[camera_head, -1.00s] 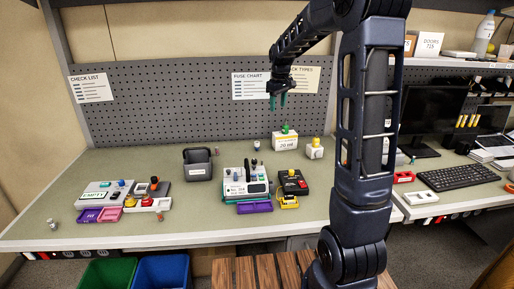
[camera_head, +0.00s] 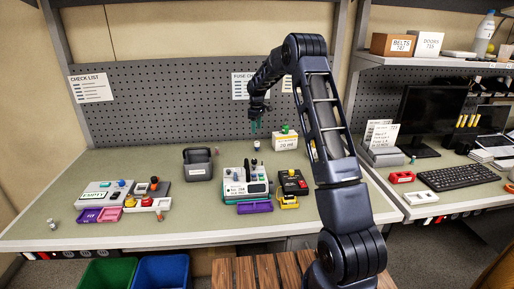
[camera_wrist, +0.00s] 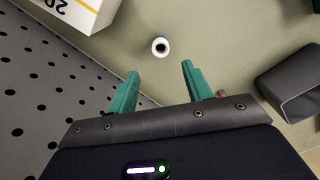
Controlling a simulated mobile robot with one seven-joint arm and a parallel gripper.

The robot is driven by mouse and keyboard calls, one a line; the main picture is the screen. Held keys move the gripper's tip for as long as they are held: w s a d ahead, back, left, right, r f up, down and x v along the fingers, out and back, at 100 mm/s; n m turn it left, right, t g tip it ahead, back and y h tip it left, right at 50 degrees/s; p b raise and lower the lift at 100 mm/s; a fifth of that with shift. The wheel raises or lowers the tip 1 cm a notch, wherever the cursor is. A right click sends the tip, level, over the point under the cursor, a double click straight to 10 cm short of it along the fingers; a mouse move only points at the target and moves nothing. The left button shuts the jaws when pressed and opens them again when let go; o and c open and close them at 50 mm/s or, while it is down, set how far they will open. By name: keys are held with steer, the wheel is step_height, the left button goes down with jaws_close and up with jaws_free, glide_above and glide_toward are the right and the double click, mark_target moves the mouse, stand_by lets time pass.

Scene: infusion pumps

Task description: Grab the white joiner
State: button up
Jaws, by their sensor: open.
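A small white joiner (camera_head: 256,145), ring-shaped from above with a dark centre and a bluish edge, stands upright on the bench behind the pump. It also shows in the wrist view (camera_wrist: 160,46), just beyond the gap between the fingertips. My gripper (camera_head: 255,127) has teal fingers pointing down, and it hangs above the joiner. In the wrist view my gripper (camera_wrist: 160,69) is open, with nothing between the fingers. The joiner is apart from both fingers.
A white-and-yellow box (camera_head: 284,140) stands close to the right of the joiner. A dark grey bin (camera_head: 198,171) is to the left. The pump (camera_head: 240,188) is in front, and the perforated panel (camera_head: 165,105) rises behind. Bare bench lies around the joiner.

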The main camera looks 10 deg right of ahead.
mark_target(257, 144)
step_height(257, 144, down, 11)
steer(key=shift+s+r, duration=0.1)
stand_by(0.6)
steer(key=c, duration=1)
